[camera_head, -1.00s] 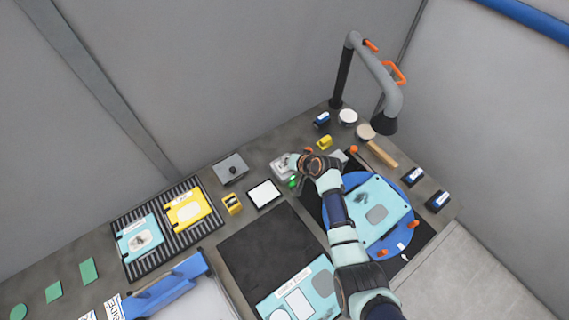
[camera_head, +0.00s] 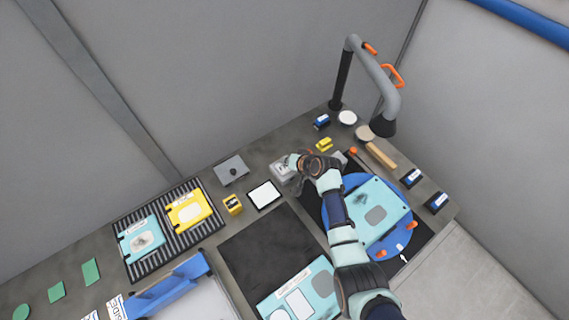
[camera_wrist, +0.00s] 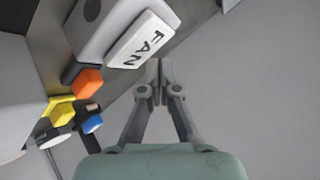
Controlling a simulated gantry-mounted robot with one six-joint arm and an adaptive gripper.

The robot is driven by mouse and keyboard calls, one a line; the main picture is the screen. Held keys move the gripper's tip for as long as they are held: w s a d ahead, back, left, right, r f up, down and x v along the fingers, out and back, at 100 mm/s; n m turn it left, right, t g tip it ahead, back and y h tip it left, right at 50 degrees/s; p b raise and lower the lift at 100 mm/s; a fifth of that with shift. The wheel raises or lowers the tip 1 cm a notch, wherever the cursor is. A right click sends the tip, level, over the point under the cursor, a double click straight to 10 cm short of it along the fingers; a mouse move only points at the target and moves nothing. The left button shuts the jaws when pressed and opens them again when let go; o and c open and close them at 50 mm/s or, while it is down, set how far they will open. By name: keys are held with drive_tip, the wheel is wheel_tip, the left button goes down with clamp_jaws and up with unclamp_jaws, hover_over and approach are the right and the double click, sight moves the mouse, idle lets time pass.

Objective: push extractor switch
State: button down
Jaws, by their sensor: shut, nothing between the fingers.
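The extractor switch is a pale grey box (camera_head: 281,170) at the back middle of the bench, partly covered by my arm. In the wrist view its white plate marked FAN (camera_wrist: 143,40) shows at the upper left, on the pale box (camera_wrist: 92,22). My gripper (camera_wrist: 158,72) is shut and empty, with its fingertips just below and beside the FAN plate. I cannot tell if they touch it. In the head view my gripper (camera_head: 300,180) is near the box and mostly hidden by the wrist.
The extractor arm (camera_head: 378,75) with its dark hood (camera_head: 383,126) stands behind on the right. Yellow blocks (camera_head: 324,144) lie near the switch. A blue turntable (camera_head: 378,244) with a teal plate (camera_head: 375,208) is at right. A white-faced pad (camera_head: 264,194) lies left of the switch.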

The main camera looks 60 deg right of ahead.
wheel_tip(320, 180, up, 6)
drive_tip(key=p, duration=0.5)
idle(0.4)
drive_tip(key=w+a+r+n+t+y, duration=0.1)
drive_tip(key=w+a+r+n, duration=0.3)
drive_tip(key=a, duration=0.5)
drive_tip(key=w+a+r+n, duration=0.2)
drive_tip(key=w+a+r, duration=0.3)
drive_tip(key=a, duration=0.4)
drive_tip(key=w+a+r+n+t+y, duration=0.1)
drive_tip(key=w+a+r+n, duration=0.2)
drive_tip(key=a+r, duration=0.45)
drive_tip(key=s+a+r+n+t+y, duration=0.1)
drive_tip(key=s+a+r, duration=0.3)
drive_tip(key=a, duration=0.6)
drive_tip(key=s+a+r+n+t, duration=0.1)
drive_tip(key=s+a+r+n, duration=0.2)
drive_tip(key=a+r, duration=0.4)
drive_tip(key=s+a, duration=0.1)
drive_tip(key=a, duration=0.3)
drive_tip(key=shift+s+n+y, duration=0.35)
drive_tip(key=shift+n+y, duration=0.05)
